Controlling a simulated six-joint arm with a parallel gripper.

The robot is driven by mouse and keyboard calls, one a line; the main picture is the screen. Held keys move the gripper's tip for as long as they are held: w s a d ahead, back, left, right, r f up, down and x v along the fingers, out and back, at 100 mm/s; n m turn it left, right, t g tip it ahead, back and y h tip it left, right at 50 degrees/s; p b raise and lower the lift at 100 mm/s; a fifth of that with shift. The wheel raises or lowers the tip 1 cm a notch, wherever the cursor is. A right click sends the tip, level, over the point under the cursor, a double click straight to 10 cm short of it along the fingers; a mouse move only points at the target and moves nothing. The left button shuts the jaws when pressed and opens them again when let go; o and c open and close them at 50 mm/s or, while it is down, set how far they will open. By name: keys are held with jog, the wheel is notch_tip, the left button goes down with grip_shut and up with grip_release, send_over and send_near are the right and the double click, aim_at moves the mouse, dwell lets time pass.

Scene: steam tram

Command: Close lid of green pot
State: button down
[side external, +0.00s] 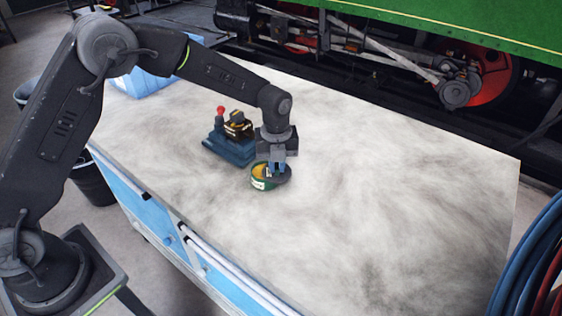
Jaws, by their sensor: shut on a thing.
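The green pot (262,183) is small and round and stands on the pale worktop, left of the middle. Yellow shows in its open top on the left side. A dark round lid (284,180) lies over the right part of the top, so the pot looks only partly covered. My gripper (277,169) points down right above the pot and is shut on the lid. The fingers hide part of the lid, and I cannot tell whether the lid touches the rim.
A blue block-like fixture (230,150) with a dark part and a red knob stands just behind and left of the pot. A blue crate (145,84) sits at the far left corner. The worktop (400,200) is clear to the right.

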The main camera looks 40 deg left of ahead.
aim_at(266, 169)
jog(key=m, duration=0.2)
jog(key=a+m, duration=0.1)
jog(key=shift+s+a+m, duration=0.1)
jog(key=shift+s+m, duration=0.3)
jog(key=shift+s+a+m, duration=0.1)
jog(key=shift+a+m, duration=0.2)
jog(key=shift+m, duration=0.65)
jog(key=shift+s+a+m, duration=0.1)
jog(key=shift+a+m, duration=0.2)
jog(key=shift+m, duration=0.65)
jog(key=shift+w+a+r, duration=0.1)
jog(key=c, duration=1.2)
grip_release()
jog(key=shift+o, duration=0.2)
notch_tip(266, 169, up, 14)
jog(key=shift+c, duration=0.4)
